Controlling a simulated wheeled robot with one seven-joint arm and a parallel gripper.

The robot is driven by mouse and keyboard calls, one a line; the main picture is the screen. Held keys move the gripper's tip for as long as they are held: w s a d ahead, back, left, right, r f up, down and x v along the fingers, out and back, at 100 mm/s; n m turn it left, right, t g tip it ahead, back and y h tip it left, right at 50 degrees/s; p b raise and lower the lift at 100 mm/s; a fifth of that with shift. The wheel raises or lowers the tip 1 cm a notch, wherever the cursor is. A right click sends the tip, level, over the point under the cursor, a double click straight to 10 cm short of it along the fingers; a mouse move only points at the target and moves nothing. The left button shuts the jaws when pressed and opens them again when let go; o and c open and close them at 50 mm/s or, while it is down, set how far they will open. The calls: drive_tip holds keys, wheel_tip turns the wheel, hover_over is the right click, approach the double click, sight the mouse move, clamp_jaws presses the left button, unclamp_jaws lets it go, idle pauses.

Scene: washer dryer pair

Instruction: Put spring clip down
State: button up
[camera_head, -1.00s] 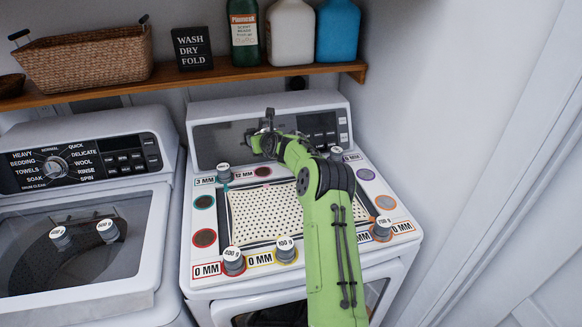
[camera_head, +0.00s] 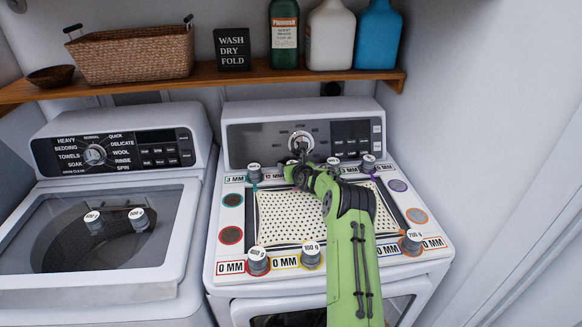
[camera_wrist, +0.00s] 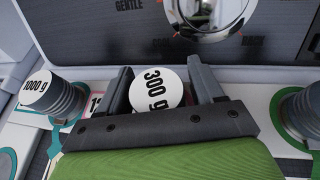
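I cannot recognise a spring clip in either view. In the wrist view, a weight with a round white top marked "300 g" (camera_wrist: 157,88) sits between the two dark fingers of my gripper (camera_wrist: 162,82). In the head view, my gripper (camera_head: 300,160) is low at the back of the right machine's top, near the "12 MM" label and below the dial (camera_head: 301,140). My green arm and gripper hide the weight's base there, so I cannot tell whether it touches the surface.
A 1000 g weight (camera_wrist: 52,97) on a teal ring stands left of my gripper. Another weight (camera_wrist: 305,112) on a green ring stands right. Weights (camera_head: 258,260) also stand along the front edge around a perforated panel (camera_head: 290,218). The shelf (camera_head: 215,76) hangs above.

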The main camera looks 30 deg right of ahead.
drive_tip(key=shift+o, duration=0.6)
drive_tip(key=shift+a, duration=0.1)
drive_tip(key=shift+r, duration=0.1)
drive_tip(key=shift+s+r, duration=0.1)
drive_tip(key=shift+r, duration=0.15)
drive_tip(key=v, duration=1.1)
drive_tip(key=shift+s+r+p, duration=0.2)
drive_tip(key=shift+s+p, duration=0.15)
drive_tip(key=s+a+r+n+g+y, duration=0.2)
drive_tip(key=s+a+r+n, duration=0.35)
drive_tip(key=a+n, duration=0.45)
drive_tip(key=s+a+r+n+g+y, duration=0.1)
drive_tip(key=s+a+r+n+g, duration=0.1)
drive_tip(key=s+a+r+n, duration=0.6)
drive_tip(key=s+a+n+g, duration=0.1)
drive_tip(key=s+a+n, duration=0.4)
drive_tip(key=s+n, duration=0.5)
drive_tip(key=s+a+n+g, duration=0.2)
drive_tip(key=s+a+n, duration=0.3)
drive_tip(key=s+n, duration=0.6)
drive_tip(key=s, duration=0.2)
drive_tip(key=shift+s+a+f+g+y, duration=0.25)
drive_tip(key=shift+s+a+g+y, duration=0.05)
drive_tip(key=shift+s+a, duration=0.1)
